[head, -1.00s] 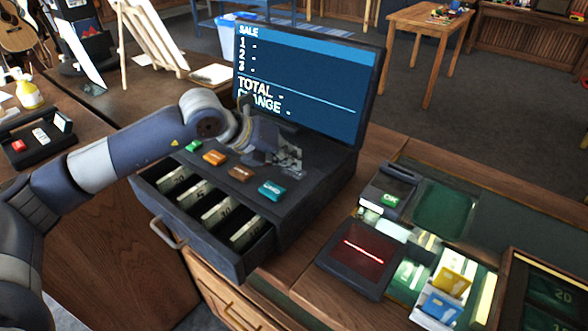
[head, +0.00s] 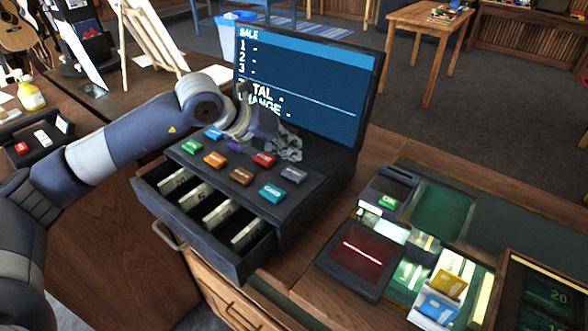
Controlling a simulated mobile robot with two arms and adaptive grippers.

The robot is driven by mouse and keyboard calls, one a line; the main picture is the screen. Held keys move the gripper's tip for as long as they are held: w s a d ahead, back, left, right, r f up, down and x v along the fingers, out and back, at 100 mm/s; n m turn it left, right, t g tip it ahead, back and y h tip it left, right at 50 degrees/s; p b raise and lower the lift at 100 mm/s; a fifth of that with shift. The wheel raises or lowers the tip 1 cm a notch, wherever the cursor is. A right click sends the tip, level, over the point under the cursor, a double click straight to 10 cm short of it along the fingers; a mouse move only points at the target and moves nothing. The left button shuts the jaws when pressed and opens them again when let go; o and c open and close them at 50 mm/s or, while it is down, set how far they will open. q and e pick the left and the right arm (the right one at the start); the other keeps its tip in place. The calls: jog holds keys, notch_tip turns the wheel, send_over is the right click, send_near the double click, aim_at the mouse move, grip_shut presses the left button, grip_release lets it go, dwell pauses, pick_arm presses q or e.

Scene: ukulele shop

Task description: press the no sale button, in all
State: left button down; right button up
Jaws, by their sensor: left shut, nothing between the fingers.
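The cash register's dark key panel (head: 214,175) holds several coloured buttons: green (head: 193,146), blue (head: 214,133), orange (head: 215,160), purple (head: 234,145), red (head: 264,159), brown (head: 241,175), grey (head: 293,174) and teal (head: 272,192). Their labels are too small to read, so I cannot tell which one is no sale. My left gripper (head: 287,150) is shut and empty, above the back right of the panel, in front of the screen's lower part. The cash drawer (head: 208,243) is open, with banknotes in its compartments. My right gripper is not in view.
The register screen (head: 307,85) shows SALE with blank lines. To the right are a card terminal (head: 386,195) with a green OK key, a scanner (head: 356,258) with a red line, and a card holder (head: 437,303). A small black case (head: 30,139) lies at left.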

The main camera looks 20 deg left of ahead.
aim_at(291, 170)
pick_arm(q)
jog(key=shift+r+p, duration=0.6)
jog(key=shift+r, duration=1)
jog(key=shift+f, duration=0.15)
